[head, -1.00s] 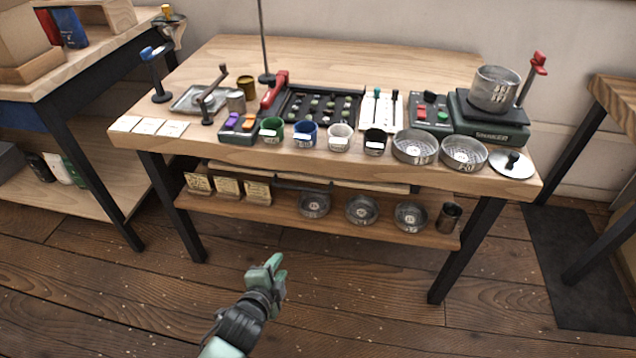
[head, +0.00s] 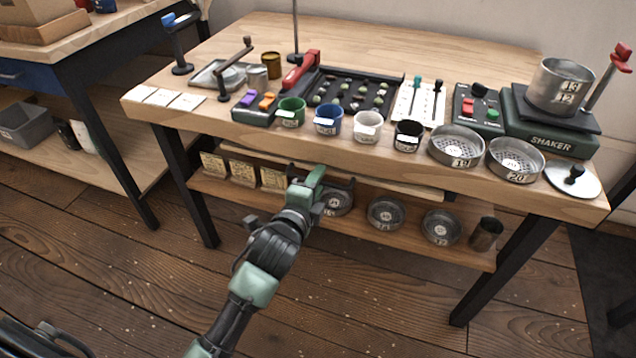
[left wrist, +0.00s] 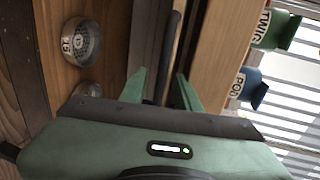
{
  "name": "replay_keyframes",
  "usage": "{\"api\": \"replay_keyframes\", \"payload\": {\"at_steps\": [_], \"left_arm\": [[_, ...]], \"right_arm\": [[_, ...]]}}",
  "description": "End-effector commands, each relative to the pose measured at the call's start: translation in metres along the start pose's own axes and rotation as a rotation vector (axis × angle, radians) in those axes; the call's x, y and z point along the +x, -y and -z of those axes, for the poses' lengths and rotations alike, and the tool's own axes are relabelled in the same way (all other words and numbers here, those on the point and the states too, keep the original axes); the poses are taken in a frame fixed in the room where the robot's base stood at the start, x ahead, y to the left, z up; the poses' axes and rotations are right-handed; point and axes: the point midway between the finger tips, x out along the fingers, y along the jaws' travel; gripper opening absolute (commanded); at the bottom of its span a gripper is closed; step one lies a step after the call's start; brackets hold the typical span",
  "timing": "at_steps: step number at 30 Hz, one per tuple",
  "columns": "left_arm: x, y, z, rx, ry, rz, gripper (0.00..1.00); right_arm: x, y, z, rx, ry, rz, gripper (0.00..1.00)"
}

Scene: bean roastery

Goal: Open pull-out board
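The pull-out board (head: 400,184) is a thin pale wooden panel under the front edge of the workbench top. A dark bar handle (head: 342,183) runs along its front; it also shows in the left wrist view (left wrist: 172,50). My left gripper (head: 312,178) is at the handle's left part and hides some of it. In the left wrist view its green fingers (left wrist: 160,90) are apart, one on each side of the dark bar. Contact with the bar cannot be told. My right gripper is not in view.
The workbench top (head: 420,50) holds cups, sieves, a bean tray and a shaker (head: 550,125). The floor (head: 370,310) in front is clear.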

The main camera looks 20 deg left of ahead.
Motion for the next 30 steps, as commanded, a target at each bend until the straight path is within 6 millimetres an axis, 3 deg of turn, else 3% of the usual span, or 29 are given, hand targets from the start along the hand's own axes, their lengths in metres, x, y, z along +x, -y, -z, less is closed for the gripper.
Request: {"api": "replay_keyframes", "payload": {"at_steps": [9,13,30], "left_arm": [[0.0046,0.0002,0.0,-0.001,0.0,0.0,0.32],[0.0044,0.0001,0.0,-0.001,0.0,0.0,0.0],[0.0043,-0.0004,-0.0001,0.0,0.0,-0.001,0.0]], "right_arm": [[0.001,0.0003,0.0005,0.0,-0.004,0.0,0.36],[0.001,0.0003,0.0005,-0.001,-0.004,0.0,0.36],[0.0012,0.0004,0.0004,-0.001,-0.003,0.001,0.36]]}}
